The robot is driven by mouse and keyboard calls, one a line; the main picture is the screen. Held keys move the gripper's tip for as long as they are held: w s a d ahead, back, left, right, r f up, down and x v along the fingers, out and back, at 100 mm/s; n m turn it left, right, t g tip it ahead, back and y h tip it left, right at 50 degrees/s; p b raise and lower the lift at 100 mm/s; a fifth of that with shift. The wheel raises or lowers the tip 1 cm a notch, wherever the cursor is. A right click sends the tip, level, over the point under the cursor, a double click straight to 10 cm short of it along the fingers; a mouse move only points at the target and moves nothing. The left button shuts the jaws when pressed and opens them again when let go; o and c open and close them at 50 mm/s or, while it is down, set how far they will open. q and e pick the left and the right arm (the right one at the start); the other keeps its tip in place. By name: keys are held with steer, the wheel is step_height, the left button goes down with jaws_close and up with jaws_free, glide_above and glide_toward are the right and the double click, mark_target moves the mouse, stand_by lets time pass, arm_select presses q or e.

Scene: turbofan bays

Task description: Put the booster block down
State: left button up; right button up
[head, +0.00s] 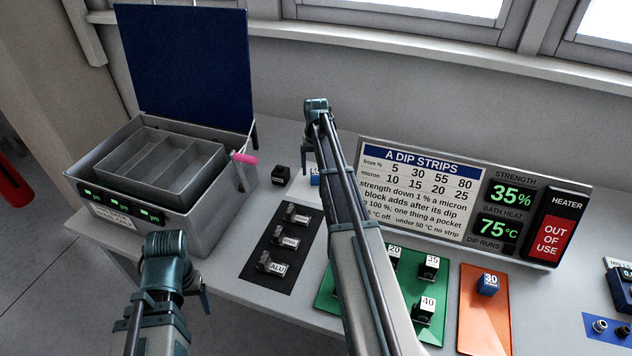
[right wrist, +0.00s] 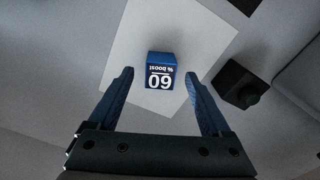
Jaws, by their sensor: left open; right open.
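In the head view only a part of the block (head: 315,179) shows, beneath my right gripper (head: 310,160). In the right wrist view my right gripper (right wrist: 162,92) is open, its two blue fingers apart on either side of the block with gaps between. My left gripper (head: 200,296) is at the front left, over the bench's front edge, away from the block; its fingers are mostly hidden.
A small black block with a knob (right wrist: 240,85) stands beside the white square. A grey bath (head: 205,235) with a raised blue lid (head: 185,65) is at left. A black mat (head: 262,240), green mat (head: 325,295), orange mat (head: 483,325) and sign panel (head: 420,165) lie to the right.

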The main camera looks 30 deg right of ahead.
mark_target(316, 182)
step_height(316, 182, down, 3)
steer(key=shift+f+b, duration=0.2)
steer(key=shift+b, duration=0.95)
steer(key=shift+r, duration=0.1)
jaws_close()
